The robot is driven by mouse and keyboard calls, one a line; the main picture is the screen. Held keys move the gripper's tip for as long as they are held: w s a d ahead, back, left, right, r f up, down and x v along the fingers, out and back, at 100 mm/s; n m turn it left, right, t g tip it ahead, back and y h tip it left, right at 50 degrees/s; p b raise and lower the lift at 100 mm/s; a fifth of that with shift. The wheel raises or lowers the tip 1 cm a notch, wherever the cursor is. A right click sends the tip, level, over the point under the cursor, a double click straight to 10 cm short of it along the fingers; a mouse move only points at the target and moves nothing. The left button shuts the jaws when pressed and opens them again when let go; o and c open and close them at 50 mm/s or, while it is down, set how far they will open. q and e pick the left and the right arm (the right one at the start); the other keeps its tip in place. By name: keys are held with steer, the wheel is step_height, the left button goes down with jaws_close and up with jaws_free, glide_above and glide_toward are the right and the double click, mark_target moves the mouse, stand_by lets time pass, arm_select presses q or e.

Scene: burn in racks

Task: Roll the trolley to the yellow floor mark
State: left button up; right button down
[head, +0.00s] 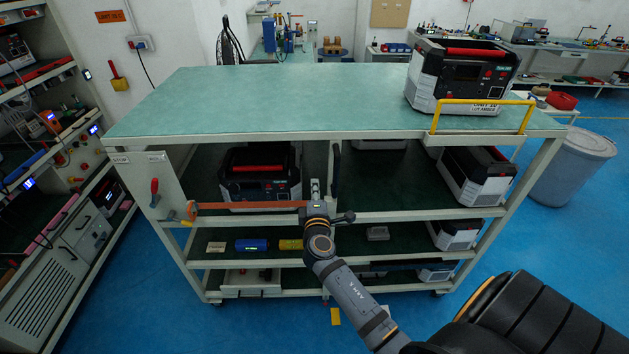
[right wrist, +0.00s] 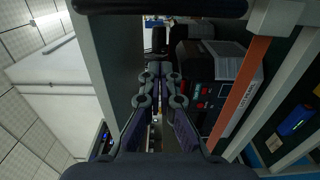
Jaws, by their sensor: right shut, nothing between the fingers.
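The trolley (head: 270,95) is a wide pale-framed rack with a green top and green shelves, standing in front of me. A yellow handle bar (head: 485,103) rises at its right top edge, and a black upright bar (head: 336,160) stands at its middle. My right gripper (head: 316,187) is at the trolley's front, just left of the black bar, with its fingers shut and empty. In the right wrist view the closed fingers (right wrist: 160,75) point into the shelf space. A small yellow patch (head: 335,316) shows below the trolley; I cannot tell if it is the floor mark. My left gripper is out of view.
An instrument box (head: 460,75) stands on the trolley top, and others sit on its shelves. An orange strap (head: 250,205) crosses the front left. A grey bin (head: 570,165) stands to the right, a loaded rack (head: 60,200) to the left. Blue floor is open at front left.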

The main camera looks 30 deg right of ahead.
mark_target(337, 179)
steer(key=d, duration=0.5)
steer(key=shift+w+d, duration=0.15)
steer(key=shift+d, duration=0.25)
stand_by(0.6)
steer(key=shift+d, duration=0.2)
steer(key=shift+s+d, duration=0.3)
steer(key=shift+d, duration=0.1)
steer(key=shift+s+d, duration=0.2)
